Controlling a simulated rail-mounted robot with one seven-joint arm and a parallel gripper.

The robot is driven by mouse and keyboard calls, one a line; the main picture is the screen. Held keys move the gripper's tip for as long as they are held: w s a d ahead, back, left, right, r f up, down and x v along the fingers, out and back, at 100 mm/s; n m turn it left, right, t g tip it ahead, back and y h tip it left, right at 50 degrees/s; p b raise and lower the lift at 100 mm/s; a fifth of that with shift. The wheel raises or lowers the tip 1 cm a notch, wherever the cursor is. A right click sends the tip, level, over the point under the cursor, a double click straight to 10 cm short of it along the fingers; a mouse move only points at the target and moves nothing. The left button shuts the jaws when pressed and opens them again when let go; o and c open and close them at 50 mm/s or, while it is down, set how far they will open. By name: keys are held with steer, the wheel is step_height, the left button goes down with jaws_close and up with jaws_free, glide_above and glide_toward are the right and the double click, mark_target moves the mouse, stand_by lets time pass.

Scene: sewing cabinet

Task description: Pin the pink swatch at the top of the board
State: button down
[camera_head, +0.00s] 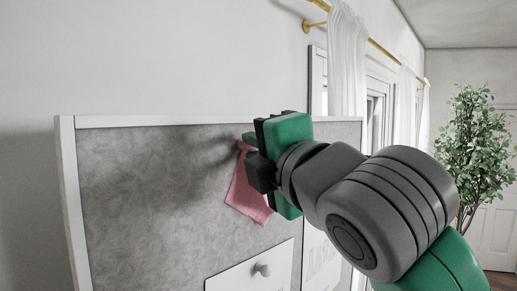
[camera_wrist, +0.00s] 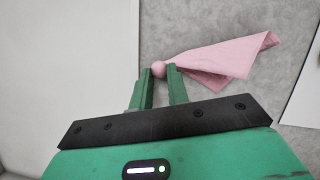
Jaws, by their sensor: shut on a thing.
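The pink swatch (camera_head: 247,192) hangs from my gripper (camera_head: 249,155) in front of the grey fabric board (camera_head: 140,190), a little below the board's white top rim. In the wrist view, the fingertips of my gripper (camera_wrist: 160,72) are shut on a round pink knob at one corner of the pink swatch (camera_wrist: 215,62). The cloth drapes away from the knob, towards the right of that view. The grey board (camera_wrist: 185,25) lies close behind it. I cannot tell whether the knob touches the board.
A white curtain (camera_head: 347,60), a window and a leafy plant (camera_head: 480,145) stand farther right. The upper left board is bare.

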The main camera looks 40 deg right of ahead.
steer(key=shift+w, duration=0.2)
steer(key=c, duration=1.3)
jaws_free()
steer(key=b+v, duration=0.2)
steer(key=v, duration=0.5)
steer(key=shift+s+a, duration=0.1)
steer(key=shift+s, duration=0.3)
